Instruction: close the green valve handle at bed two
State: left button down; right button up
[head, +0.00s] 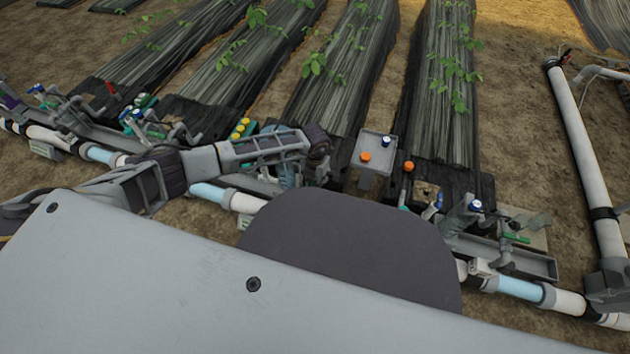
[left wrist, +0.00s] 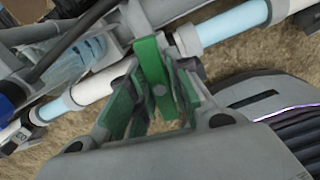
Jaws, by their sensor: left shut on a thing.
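The green valve handle (left wrist: 152,60) shows in the left wrist view as a flat green bar beside the pale blue and white pipe. My left gripper (left wrist: 150,92) has its fingers on both sides of the handle and is shut on it. In the head view my left arm reaches over the pipe line, and the left gripper (head: 320,172) points down near its middle. There the handle is hidden behind my arm and cannot be made out. My right gripper is in neither view.
A grey post-mounted box (head: 376,150) with orange and blue buttons stands right of my left gripper. An orange-topped part (head: 408,167) is beside it. A panel with yellow buttons (head: 241,128) is behind my forearm. Dark covered beds (head: 340,95) lie beyond, and a tall white pipe (head: 580,150) stands right.

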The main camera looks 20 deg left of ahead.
pick_arm(q)
jog(key=m, duration=0.4)
jog(key=shift+m+b, duration=0.3)
jog(key=shift+b, duration=0.05)
jog(key=m+b, duration=0.1)
jog(key=m, duration=0.3)
jog(key=shift+m, duration=0.4)
jog(key=m, duration=0.3)
jog(key=shift+m, duration=2.5)
jog(key=c, duration=1.3)
grip_release()
jog(key=shift+o, duration=0.2)
